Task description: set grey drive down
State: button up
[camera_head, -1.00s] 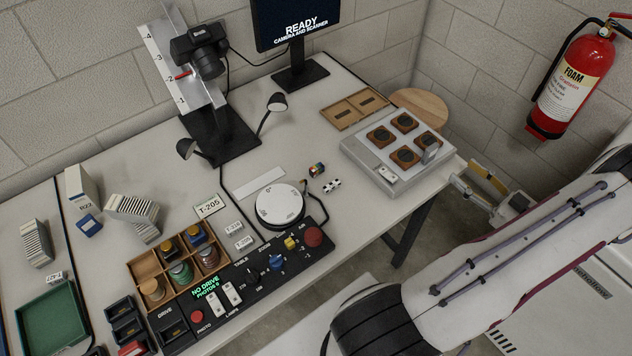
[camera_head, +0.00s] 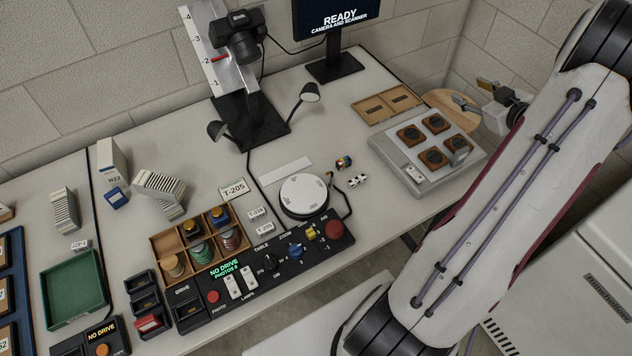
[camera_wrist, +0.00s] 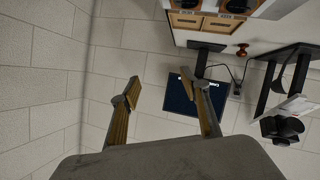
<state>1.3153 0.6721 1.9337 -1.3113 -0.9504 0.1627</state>
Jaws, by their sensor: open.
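I cannot make out a grey drive for certain in either view. The control console (camera_head: 300,258) reads "NO DRIVE". To its left, a column of black slots (camera_head: 141,280) holds a red drive (camera_head: 149,322) in the lowest slot. A second small unit (camera_head: 84,338) at the front left also reads "NO DRIVE".
A grey tray (camera_head: 411,178) with brown blocks is at the table's right end. A white turntable (camera_head: 304,194), camera stand (camera_head: 240,100) and monitor (camera_head: 330,22) stand mid-table and behind. A wooden compartment box (camera_head: 165,243) and green tray (camera_head: 74,288) are at left. The wall is close behind.

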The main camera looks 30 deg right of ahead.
jog(key=w+a+r+g+h, duration=0.1)
jog(key=w+a+r, duration=0.2)
jog(key=w+r, duration=0.35)
jog(key=w+a+r+m+g+h, duration=0.1)
jog(key=a+r, duration=0.5)
jog(key=a, duration=0.3)
jog(key=a+r+m+g+h, duration=0.1)
jog(key=a+r+g, duration=0.1)
jog(key=a+r, duration=0.55)
jog(key=s+a+f+g+y, duration=0.1)
jog(key=s+a+y, duration=0.1)
jog(key=s+a, duration=0.5)
jog(key=s+a+f+g+y, duration=0.1)
jog(key=s+a, duration=0.6)
jog(key=a, duration=0.8)
jog(key=s+a+f+g+y, duration=0.1)
jog(key=s+a+f+y, duration=0.2)
jog(key=a, duration=0.9)
jog(key=s+y, duration=0.1)
jog(key=s, duration=0.2)
jog(key=shift+s+f+n, duration=0.15)
jog(key=shift+s+n, duration=0.15)
jog(key=shift+s, duration=0.1)
jog(key=c, duration=0.4)
